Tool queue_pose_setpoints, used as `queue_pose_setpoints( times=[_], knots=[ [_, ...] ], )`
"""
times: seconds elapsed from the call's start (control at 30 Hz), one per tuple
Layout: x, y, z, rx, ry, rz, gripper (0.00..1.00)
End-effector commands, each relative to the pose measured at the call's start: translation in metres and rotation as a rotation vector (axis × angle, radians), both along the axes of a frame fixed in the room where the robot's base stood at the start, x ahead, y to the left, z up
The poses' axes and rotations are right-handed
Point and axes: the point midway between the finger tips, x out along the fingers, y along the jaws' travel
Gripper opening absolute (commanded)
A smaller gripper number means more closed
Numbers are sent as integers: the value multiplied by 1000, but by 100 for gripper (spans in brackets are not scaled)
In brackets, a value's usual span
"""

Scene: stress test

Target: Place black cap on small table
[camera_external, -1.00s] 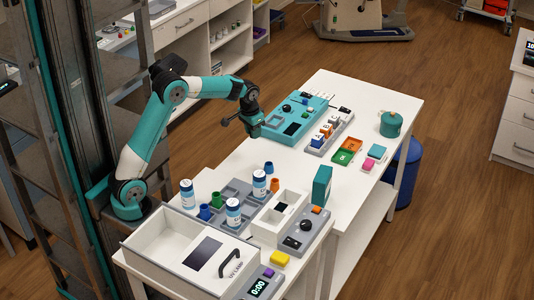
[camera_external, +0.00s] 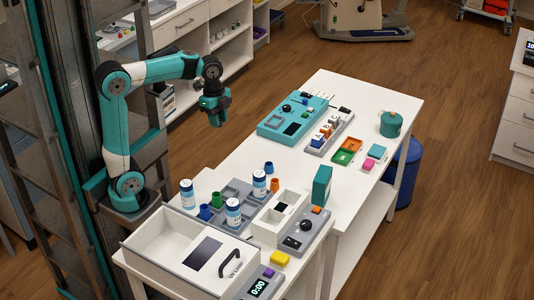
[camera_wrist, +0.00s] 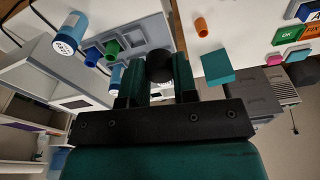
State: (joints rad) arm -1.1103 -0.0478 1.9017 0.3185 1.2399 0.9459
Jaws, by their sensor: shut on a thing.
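My gripper (camera_external: 215,110) hangs in the air left of the long white table (camera_external: 240,158). In the wrist view, the gripper (camera_wrist: 160,88) is shut on a round black cap (camera_wrist: 159,66), held between the two dark green fingers. The cap cannot be made out clearly in the external view. A smaller white table surface (camera_external: 140,266) stands at the front of the external view. I cannot tell for sure whether it is the small table.
An open white box (camera_external: 150,240), a grey tray (camera_external: 232,188) with blue-and-white bottles (camera_external: 233,212), and a teal block (camera_external: 321,185) crowd the front. A teal panel (camera_external: 275,124) and a teal canister (camera_external: 391,124) are farther back. Some bare white tabletop lies between.

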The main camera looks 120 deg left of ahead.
Motion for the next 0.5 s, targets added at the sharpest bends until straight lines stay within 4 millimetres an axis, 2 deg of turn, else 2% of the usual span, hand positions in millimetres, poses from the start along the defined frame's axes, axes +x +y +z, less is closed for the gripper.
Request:
queue_pose_setpoints(
  times=[0.03,0.1,0.27,0.37,0.5],
  knots=[
    [-3,-17,5,3,-5,-97,5],
    [-6,-35,7,3,-10,-217,5],
    [-10,-55,2,2,-16,-361,5],
    [-11,-58,-17,-1,-16,-378,5],
    [-11,-58,-56,-3,-14,-377,5]
  ],
)
